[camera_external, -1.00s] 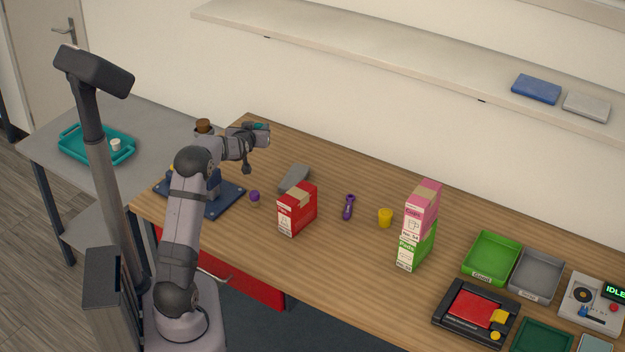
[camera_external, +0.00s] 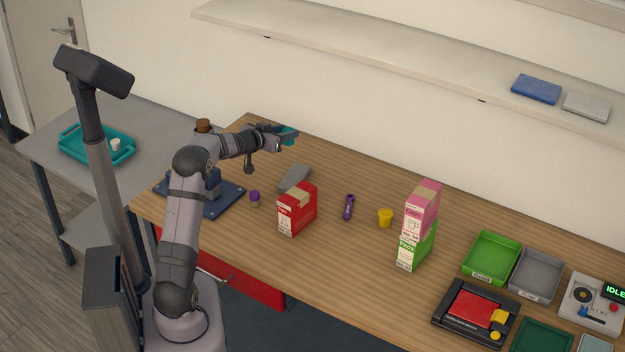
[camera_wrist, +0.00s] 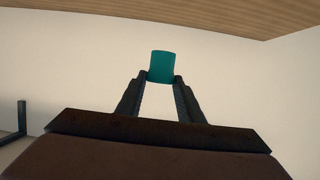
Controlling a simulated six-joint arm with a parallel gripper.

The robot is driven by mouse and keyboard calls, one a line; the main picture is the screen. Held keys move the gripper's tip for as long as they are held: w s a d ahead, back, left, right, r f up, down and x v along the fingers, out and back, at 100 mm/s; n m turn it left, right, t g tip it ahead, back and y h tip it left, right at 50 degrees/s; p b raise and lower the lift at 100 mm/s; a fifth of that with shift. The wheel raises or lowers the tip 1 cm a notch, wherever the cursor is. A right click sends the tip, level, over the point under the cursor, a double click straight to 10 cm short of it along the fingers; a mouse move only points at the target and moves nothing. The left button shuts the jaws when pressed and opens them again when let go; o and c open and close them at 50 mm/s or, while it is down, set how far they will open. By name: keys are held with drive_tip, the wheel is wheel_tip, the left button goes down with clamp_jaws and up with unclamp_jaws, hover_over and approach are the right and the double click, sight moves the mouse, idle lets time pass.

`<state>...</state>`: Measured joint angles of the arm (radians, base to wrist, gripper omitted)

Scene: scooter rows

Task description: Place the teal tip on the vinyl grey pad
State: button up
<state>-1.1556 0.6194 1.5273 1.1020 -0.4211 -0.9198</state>
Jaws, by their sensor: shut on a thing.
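My gripper (camera_external: 281,136) is shut on the teal tip (camera_wrist: 161,66) and holds it raised above the far left part of the wooden table. In the wrist view the tip sits between the two fingertips and sticks out past them. It also shows as a small teal patch at the gripper's end in the external view (camera_external: 290,135). A grey flat-looking piece (camera_external: 295,177) lies behind the red box, partly hidden by it. I cannot tell whether this is the vinyl grey pad; a light grey slab (camera_external: 586,107) also lies on the shelf.
The red box (camera_external: 297,211), a purple-capped piece (camera_external: 255,199), a purple tube (camera_external: 349,207) and a yellow cup (camera_external: 385,217) stand on the table. A pink box (camera_external: 421,211) is stacked on a green one (camera_external: 416,250). Green (camera_external: 491,257) and grey (camera_external: 537,275) trays lie right.

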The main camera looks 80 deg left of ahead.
drive_tip(key=shift+w+d+f, duration=0.7)
drive_tip(key=shift+w+d, duration=0.05)
drive_tip(key=shift+d, duration=0.25)
drive_tip(key=shift+f, duration=0.1)
hover_over(290, 179)
drive_tip(key=shift+w+a+f, duration=0.1)
drive_tip(key=shift+a+f, duration=0.05)
drive_tip(key=shift+f, duration=4.8)
drive_tip(key=shift+f, duration=0.15)
drive_tip(key=o, duration=1)
drive_tip(key=shift+o, duration=0.2)
